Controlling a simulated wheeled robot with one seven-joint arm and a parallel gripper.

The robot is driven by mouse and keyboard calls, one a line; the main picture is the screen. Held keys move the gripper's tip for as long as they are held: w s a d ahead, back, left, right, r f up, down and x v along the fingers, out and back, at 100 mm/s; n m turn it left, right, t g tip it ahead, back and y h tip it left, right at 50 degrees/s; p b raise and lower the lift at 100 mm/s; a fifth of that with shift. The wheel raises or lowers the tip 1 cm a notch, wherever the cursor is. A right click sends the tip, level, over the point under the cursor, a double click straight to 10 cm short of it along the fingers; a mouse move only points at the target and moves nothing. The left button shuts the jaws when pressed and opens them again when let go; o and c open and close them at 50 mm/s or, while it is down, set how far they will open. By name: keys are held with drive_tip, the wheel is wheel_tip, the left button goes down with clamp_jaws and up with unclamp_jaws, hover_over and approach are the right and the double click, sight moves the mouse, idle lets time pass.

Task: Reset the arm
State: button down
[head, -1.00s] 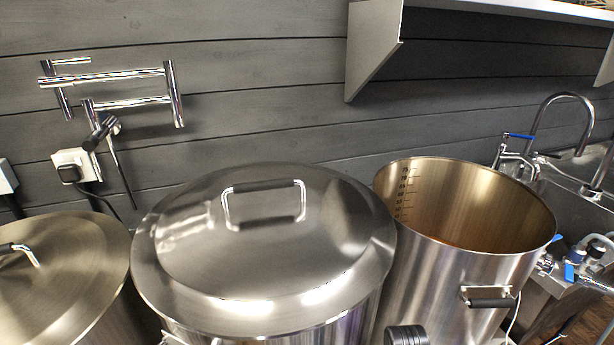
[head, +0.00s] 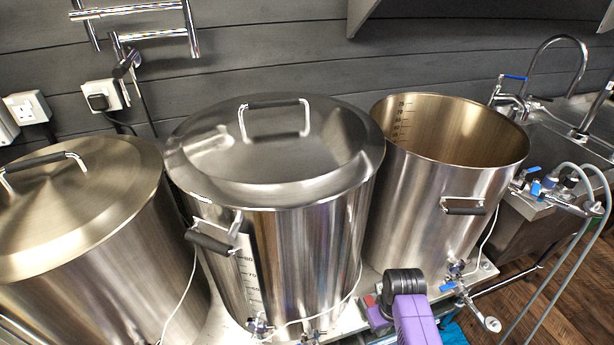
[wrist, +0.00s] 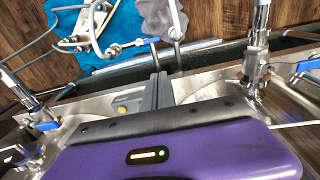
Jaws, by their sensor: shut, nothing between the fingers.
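My gripper (wrist: 158,90) shows in the wrist view, its two dark fingers pressed together with nothing between them. Its purple body fills the bottom of that view. The fingers point over a metal ledge (wrist: 105,108) toward the floor beyond, between valve fittings on both sides. In the head view a purple and black part of my arm (head: 415,320) rises at the bottom, in front of the open kettle and right of the middle kettle. The fingertips cannot be made out there.
A lidded kettle (head: 285,240) stands in the middle, another lidded kettle (head: 95,250) at left, an open kettle (head: 425,190) at right. Valves and grey hoses (head: 590,200) hang near the sink (head: 565,140). A blue cloth (wrist: 95,45) and hose fittings (wrist: 165,45) lie beyond the ledge.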

drive_tip(key=w+r+m+t, duration=0.2)
drive_tip(key=w+r+t, duration=0.5)
drive_tip(key=r+t, duration=0.1)
drive_tip(key=s+r+t, duration=0.2)
drive_tip(key=s+r, duration=0.5)
drive_tip(key=s, duration=0.7)
drive_tip(key=s+r+m+t, duration=0.1)
drive_tip(key=s+r, duration=0.6)
drive_tip(key=s, duration=0.7)
drive_tip(key=s+r+t, duration=0.3)
drive_tip(key=s+r, duration=0.5)
drive_tip(key=s, duration=0.7)
drive_tip(key=shift+s, duration=0.1)
